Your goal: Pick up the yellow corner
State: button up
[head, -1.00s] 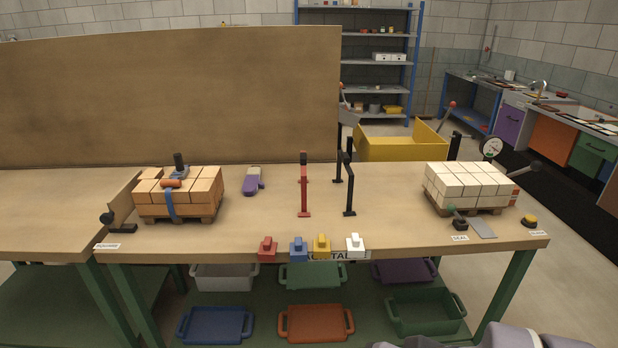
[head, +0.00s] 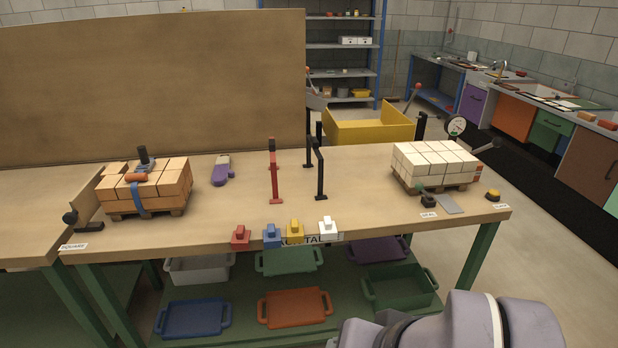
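The yellow corner (head: 295,230) is a small block with a raised knob. It sits at the front edge of the workbench (head: 240,215), in a row with a red one (head: 241,238), a blue one (head: 272,236) and a white one (head: 328,228). It stands between the blue and the white one. Part of my arm shows at the bottom right, low and in front of the bench, well apart from the yellow corner. My gripper itself is not in the picture.
Orange bricks (head: 170,187) on a pallet stand at the left, white bricks (head: 436,164) on a pallet at the right. Red (head: 274,170) and black (head: 319,172) upright frames stand behind the corners. Trays such as the orange one (head: 294,308) lie below the bench.

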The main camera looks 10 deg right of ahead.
aim_at(295, 230)
jog(key=i+j+z, duration=0.15)
jog(key=j, duration=0.2)
jog(key=i+j+z, duration=0.15)
jog(key=j, duration=0.15)
jog(key=i+j+z, duration=0.15)
jog(key=j, duration=0.25)
jog(key=j+z, duration=0.15)
jog(key=j, duration=0.2)
